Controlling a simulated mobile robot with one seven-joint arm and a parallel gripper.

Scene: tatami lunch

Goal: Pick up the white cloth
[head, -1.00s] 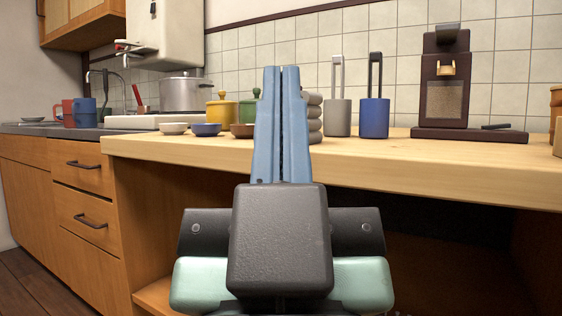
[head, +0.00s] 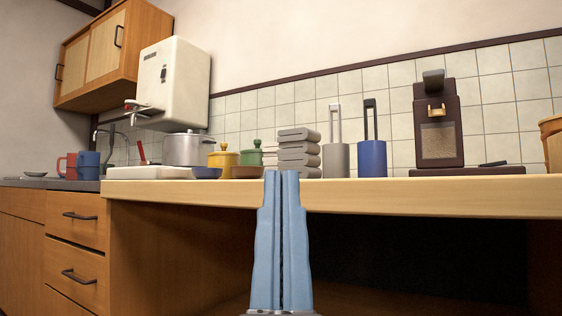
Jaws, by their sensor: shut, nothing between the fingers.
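A stack of white cloths (head: 269,154) stands on the wooden counter, partly hidden behind a stack of grey folded cloths (head: 298,158). Only a narrow strip of the white stack shows, between the green pot and the grey stack. My gripper (head: 282,174) is in front of the counter's front edge, pointing up, with its two blue fingers shut and nothing between them. Its fingertips overlap the counter edge in the picture, below the cloth stacks, and are apart from them.
A yellow pot (head: 223,160) and a green pot (head: 251,157) stand left of the cloths, with a blue bowl (head: 207,173) and a brown bowl (head: 247,172) before them. Grey (head: 336,158) and blue (head: 372,157) handled holders stand right. The counter front (head: 420,196) is clear.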

